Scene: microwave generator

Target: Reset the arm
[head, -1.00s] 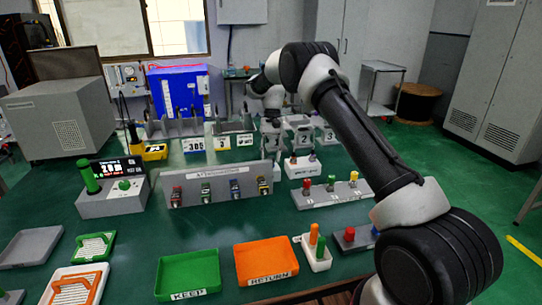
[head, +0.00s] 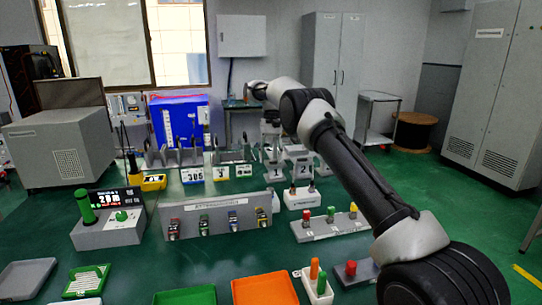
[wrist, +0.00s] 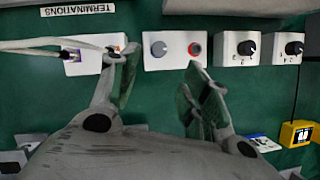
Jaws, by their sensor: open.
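My gripper (wrist: 163,64) is open in the wrist view, its two fingers spread apart with nothing seen held between them. Beyond the fingers stands a white box with a grey knob and a red socket (wrist: 175,48). A white box (wrist: 85,62) behind the left finger has a cable on it, near a "TERMINATIONS" label (wrist: 78,10). Whether the left finger touches this box or the cable I cannot tell. In the head view my arm reaches over the right of the green table to its back; the gripper itself cannot be made out there.
Two black-knob boxes (wrist: 240,47) stand to the right in the wrist view. In the head view a yellow meter (head: 153,182), a grey rack of coloured parts (head: 216,217), a blue cabinet (head: 180,122) and an orange tray (head: 265,289) share the table (head: 150,262).

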